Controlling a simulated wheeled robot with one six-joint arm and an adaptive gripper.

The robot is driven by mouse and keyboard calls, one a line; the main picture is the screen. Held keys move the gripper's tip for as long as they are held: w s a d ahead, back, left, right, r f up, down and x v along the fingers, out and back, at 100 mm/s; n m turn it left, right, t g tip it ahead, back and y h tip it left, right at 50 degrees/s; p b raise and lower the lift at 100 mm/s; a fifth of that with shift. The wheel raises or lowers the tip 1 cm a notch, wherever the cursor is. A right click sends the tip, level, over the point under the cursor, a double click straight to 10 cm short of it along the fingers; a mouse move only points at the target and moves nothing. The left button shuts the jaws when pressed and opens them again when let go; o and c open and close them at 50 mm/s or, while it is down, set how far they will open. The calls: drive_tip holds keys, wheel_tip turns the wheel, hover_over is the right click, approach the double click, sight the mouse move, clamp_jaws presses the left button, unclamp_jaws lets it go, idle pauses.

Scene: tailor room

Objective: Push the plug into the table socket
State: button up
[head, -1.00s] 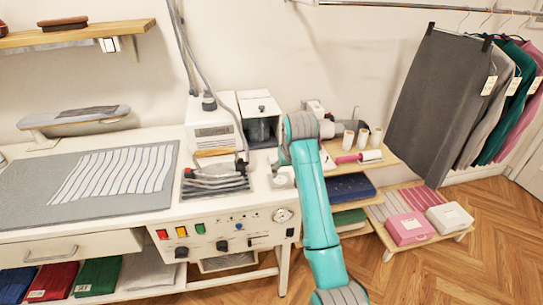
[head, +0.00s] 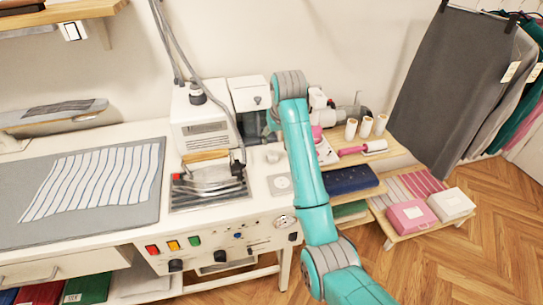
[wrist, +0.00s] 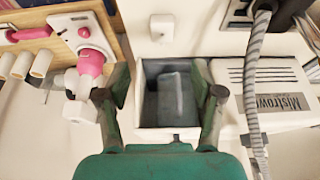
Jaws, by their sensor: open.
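The table socket (head: 280,184) is a round grey outlet in a square light plate, set in the white bench top near its right front corner. A small white rounded object (head: 273,156) stands on the bench just behind it; it also shows in the wrist view (wrist: 161,27). I cannot tell whether it is the plug. My gripper (wrist: 166,86) is open and empty, its fingers over an open-topped grey tank (wrist: 143,72). In the head view my arm hides the gripper.
The steam station (head: 205,128) with its hose and an iron (head: 212,178) stand to the left. A shelf at right holds white spools (head: 366,127), a pink-handled roller (head: 375,146) and a pink-and-white item (wrist: 92,62). Bare bench surrounds the socket.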

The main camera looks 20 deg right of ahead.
hover_over(272, 155)
drive_tip(key=s, duration=0.2)
drive_tip(key=shift+d+f, duration=0.15)
drive_tip(key=shift+f, duration=1.15)
drive_tip(key=shift+d+f, duration=0.1)
drive_tip(key=shift+f, duration=1.2)
drive_tip(key=shift+f, duration=0.1)
drive_tip(key=shift+a+x, duration=0.2)
drive_tip(key=shift+x, duration=2.3)
drive_tip(key=shift+s, duration=0.1)
drive_tip(key=c, duration=1.2)
